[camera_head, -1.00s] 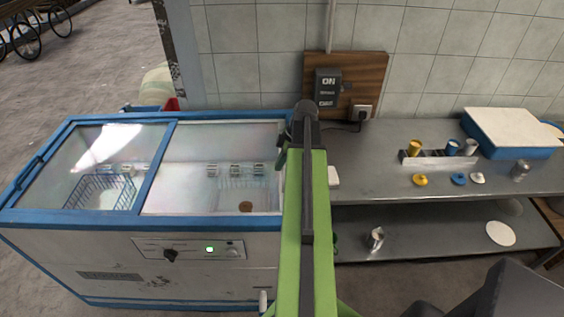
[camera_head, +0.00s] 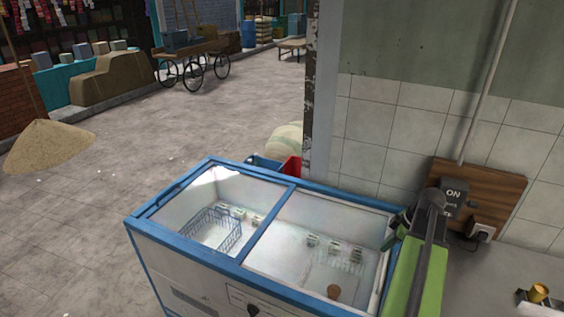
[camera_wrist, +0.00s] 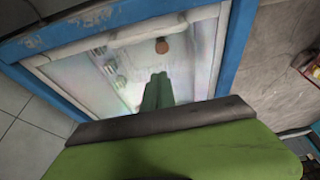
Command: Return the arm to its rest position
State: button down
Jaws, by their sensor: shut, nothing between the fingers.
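My arm (camera_head: 420,265), green with a dark bar along it, rises at the lower right of the head view, beside the right end of the freezer. My gripper (camera_wrist: 158,91) shows in the wrist view as two green fingers closed together with nothing between them. They point over the freezer's glass top. In the head view the fingers are mostly hidden behind the arm's dark end. The chest freezer (camera_head: 222,262) has a blue frame and a white body. A small brown round thing (camera_head: 333,292) lies inside; it also shows in the wrist view (camera_wrist: 162,46).
A blue wire basket (camera_head: 212,230) and several small pale items (camera_head: 335,246) are in the freezer. A switch box (camera_head: 453,199) and a socket (camera_head: 482,232) sit on a wooden wall board. A yellow cup (camera_head: 539,292) stands on the counter at right. Open floor (camera_head: 80,230) spreads left.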

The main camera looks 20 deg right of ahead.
jog(key=w+a+f+n+g+b, duration=0.1)
jog(key=w+a+f+n+b, duration=0.1)
jog(key=w+a, duration=0.45)
jog(key=w+a+f+n+b, duration=0.1)
jog(key=w+a, duration=0.2)
jog(key=a, duration=0.6)
jog(key=w+a+f+n+g+b, duration=0.15)
jog(key=w+a, duration=0.25)
jog(key=a, duration=0.4)
jog(key=s+a+f+m+h+b, duration=0.1)
jog(key=a+f+m, duration=0.1)
jog(key=a+m, duration=0.4)
jog(key=s+a+f+m+h+b, duration=0.1)
jog(key=a+m, duration=0.5)
jog(key=a, duration=0.9)
jog(key=shift+s+f+h+b, duration=0.25)
jog(key=shift+f+b, duration=0.35)
jog(key=shift+f, duration=0.3)
jog(key=shift+m+g, duration=0.25)
